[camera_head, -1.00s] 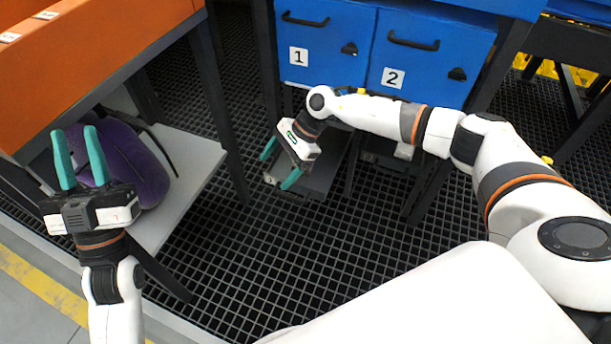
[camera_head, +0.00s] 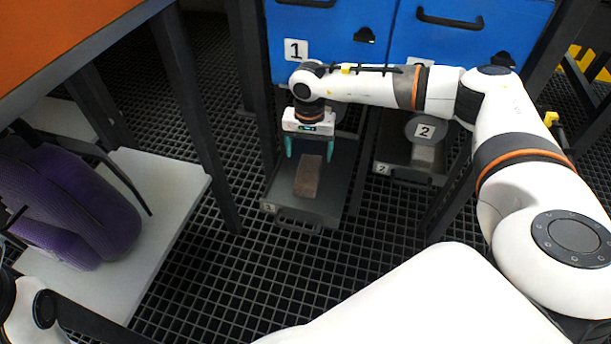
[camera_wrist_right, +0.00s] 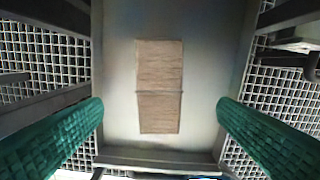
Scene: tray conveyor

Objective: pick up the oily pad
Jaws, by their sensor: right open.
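A brown rectangular pad (camera_head: 308,177) lies in a grey tray (camera_head: 325,212) low under the blue drawers. It also shows in the right wrist view (camera_wrist_right: 159,86), flat on the tray floor with a dark line across its middle. My right gripper (camera_head: 309,150) is open and empty, pointing down over the far part of the tray. In the right wrist view its green fingers stand wide apart on either side of the pad, not touching it. Of my left arm only a part shows at the lower left; its gripper is out of view.
A second grey tray (camera_head: 402,178) with a round grey tag marked 2 stands to the right. Blue drawers (camera_head: 330,35) are above. Dark table legs stand between shelf and tray.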

